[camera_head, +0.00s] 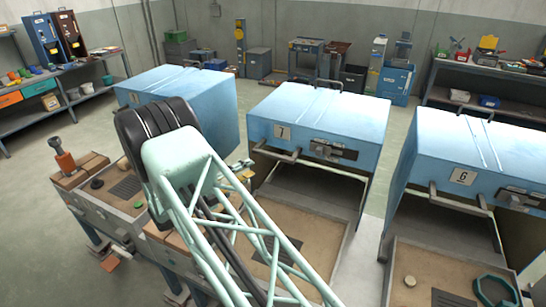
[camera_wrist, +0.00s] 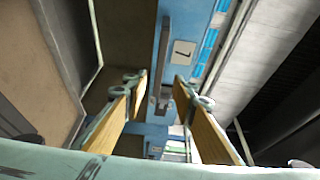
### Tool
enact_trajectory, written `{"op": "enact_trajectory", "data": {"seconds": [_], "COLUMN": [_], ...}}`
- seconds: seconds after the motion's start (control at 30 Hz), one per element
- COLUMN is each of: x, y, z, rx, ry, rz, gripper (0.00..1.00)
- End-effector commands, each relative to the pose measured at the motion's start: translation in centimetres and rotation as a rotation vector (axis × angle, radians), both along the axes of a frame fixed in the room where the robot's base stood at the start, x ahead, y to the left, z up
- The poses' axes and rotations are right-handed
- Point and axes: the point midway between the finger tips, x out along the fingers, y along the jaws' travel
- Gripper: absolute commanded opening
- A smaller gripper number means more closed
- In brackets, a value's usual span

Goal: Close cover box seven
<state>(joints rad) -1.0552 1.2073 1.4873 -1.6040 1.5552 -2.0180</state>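The blue cover of box seven (camera_head: 320,113), marked 7, is raised above its sand-coloured tray (camera_head: 350,240), with an open gap below its front. A grey handle bar (camera_head: 276,151) runs along its lower front edge. My gripper (camera_head: 242,171) is just left of and below this handle, partly hidden by my arm. In the wrist view, my gripper (camera_wrist: 160,80) has its two yellow-padded fingers apart. The handle bar (camera_wrist: 164,60) and the 7 plate (camera_wrist: 182,51) show beyond and between the fingertips. I cannot tell whether the bar is between the pads; nothing appears gripped.
Box six (camera_head: 480,150) stands to the right, its cover also raised. Another blue cover (camera_head: 190,90) is behind my arm at the left. A dark latch (camera_head: 333,150) is on the front of cover seven. Workbenches line the walls, with open floor between.

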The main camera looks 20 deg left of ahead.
Motion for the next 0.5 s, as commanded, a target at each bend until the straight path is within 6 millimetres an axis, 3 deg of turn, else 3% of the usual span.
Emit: {"op": "enact_trajectory", "data": {"seconds": [0.27, 0.5], "x": [1.2, 3.6], "y": [-0.7, -1.9], "z": [0.0, 0.0], "rx": [0.0, 0.001], "ry": [0.0, 0.0], "rz": [-0.002, -0.002], "gripper": [0.25, 0.25]}}
